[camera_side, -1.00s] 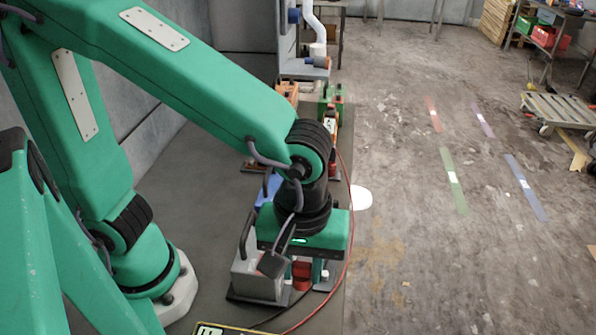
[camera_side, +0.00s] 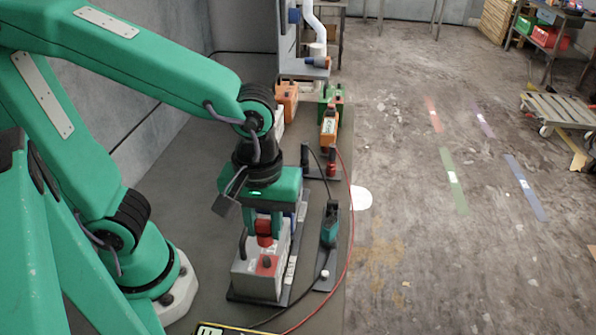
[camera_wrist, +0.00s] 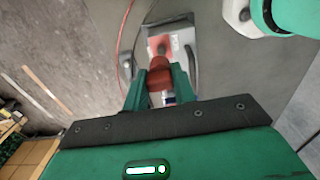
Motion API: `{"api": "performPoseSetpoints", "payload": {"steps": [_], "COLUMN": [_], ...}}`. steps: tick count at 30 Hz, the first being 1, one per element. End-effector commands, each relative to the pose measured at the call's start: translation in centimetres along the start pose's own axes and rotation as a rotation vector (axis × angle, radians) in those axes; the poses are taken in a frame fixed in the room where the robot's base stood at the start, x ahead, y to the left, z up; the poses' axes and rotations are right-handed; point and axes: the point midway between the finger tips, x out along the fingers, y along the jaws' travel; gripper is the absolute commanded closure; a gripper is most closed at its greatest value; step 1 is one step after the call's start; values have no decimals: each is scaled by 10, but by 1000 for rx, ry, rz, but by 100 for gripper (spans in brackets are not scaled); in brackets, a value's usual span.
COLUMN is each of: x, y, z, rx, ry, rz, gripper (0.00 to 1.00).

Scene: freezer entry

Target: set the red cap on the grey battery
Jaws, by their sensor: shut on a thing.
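My gripper (camera_side: 263,232) is shut on the red cap (camera_side: 264,226) and holds it above the grey battery (camera_side: 256,283).
A teal tool (camera_side: 329,232) stands on a dark plate right of the battery. A black and red tool (camera_side: 331,162) stands farther back. Orange (camera_side: 288,97) and green boxes stand at the back. A red cable (camera_side: 350,215) runs along the bench's right edge.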

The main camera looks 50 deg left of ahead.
Motion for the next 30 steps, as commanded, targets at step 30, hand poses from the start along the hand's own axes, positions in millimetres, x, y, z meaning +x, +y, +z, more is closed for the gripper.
{"api": "performPoseSetpoints", "payload": {"steps": [30], "x": [26], "y": [-2], "z": [-1], "rx": [0], "ry": [0], "rz": [-2], "gripper": [95]}}
